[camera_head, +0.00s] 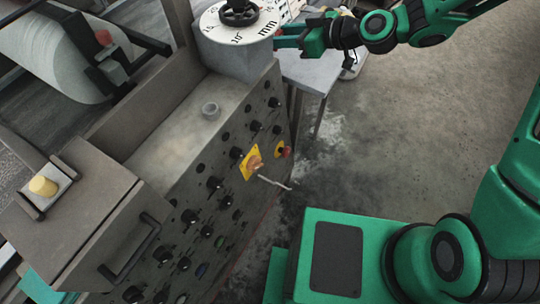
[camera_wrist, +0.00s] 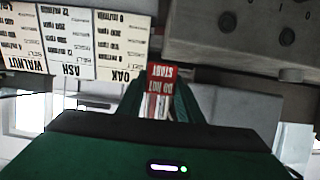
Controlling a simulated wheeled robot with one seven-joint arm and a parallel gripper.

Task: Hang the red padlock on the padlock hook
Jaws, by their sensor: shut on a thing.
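My gripper (camera_head: 278,39) is at the top middle of the head view, beside the round dial. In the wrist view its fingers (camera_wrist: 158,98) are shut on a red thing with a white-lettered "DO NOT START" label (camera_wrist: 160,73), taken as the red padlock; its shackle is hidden. A bit of red (camera_head: 278,32) shows at the fingertips in the head view. On the cabinet front, a thin metal rod (camera_head: 272,182) sticks out below an orange rotary switch (camera_head: 254,162) on a yellow plate. It may be the padlock hook; I cannot tell surely. My gripper is above and apart from it.
The grey control cabinet (camera_head: 165,140) bears many black knobs and a red button (camera_head: 284,152). A white dial (camera_head: 238,18) stands on top. A small table (camera_head: 308,72) is behind. Cards (camera_wrist: 68,45) reading walnut, ash and oak show in the wrist view. Floor to the right is open.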

